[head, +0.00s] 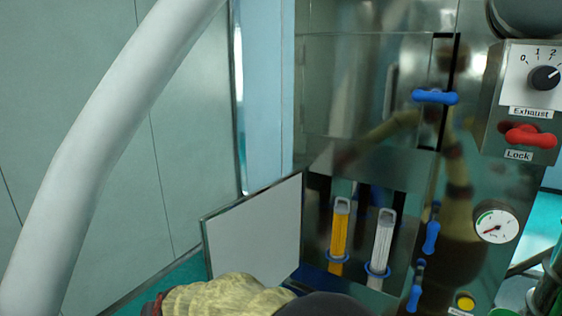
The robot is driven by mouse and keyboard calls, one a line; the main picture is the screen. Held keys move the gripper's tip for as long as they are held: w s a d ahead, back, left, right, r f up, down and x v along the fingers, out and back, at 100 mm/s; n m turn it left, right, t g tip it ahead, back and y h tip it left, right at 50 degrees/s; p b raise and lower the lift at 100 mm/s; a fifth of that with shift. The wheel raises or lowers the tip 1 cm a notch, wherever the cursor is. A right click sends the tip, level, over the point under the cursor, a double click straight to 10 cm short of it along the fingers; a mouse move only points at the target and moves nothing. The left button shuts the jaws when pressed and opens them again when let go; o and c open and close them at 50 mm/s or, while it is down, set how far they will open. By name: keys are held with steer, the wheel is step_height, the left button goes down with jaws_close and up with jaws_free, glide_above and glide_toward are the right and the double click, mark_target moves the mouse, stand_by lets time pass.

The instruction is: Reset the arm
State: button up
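My gripper is not in the head view. A yellowish, patterned part of my arm (225,295) shows at the bottom edge, with a dark rounded part (320,305) beside it. The rest of the arm is cut off by the frame, so I cannot see what the gripper holds, if anything.
A steel machine with an open white door panel (255,238) stands ahead. It bears a yellow tube (340,232), a white tube (382,243), blue handles (435,97), a red lock handle (531,136), an exhaust knob (544,77) and a gauge (496,226). A thick white pipe (95,165) rises at left.

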steer(key=s+d+m+h+b, duration=0.1)
steer(key=s+d, duration=0.7)
steer(key=d, duration=1)
steer(key=s+d+r+m+h+b, duration=0.1)
steer(key=s+d+h+b, duration=0.2)
steer(key=d, duration=1.5)
steer(key=s+d+m+h+b, duration=0.2)
steer(key=s+d+b, duration=0.4)
steer(key=s+d, duration=0.8)
steer(key=shift+s+d+r+h+b, duration=0.3)
steer(key=shift+d+h, duration=0.1)
steer(key=shift+d, duration=1.65)
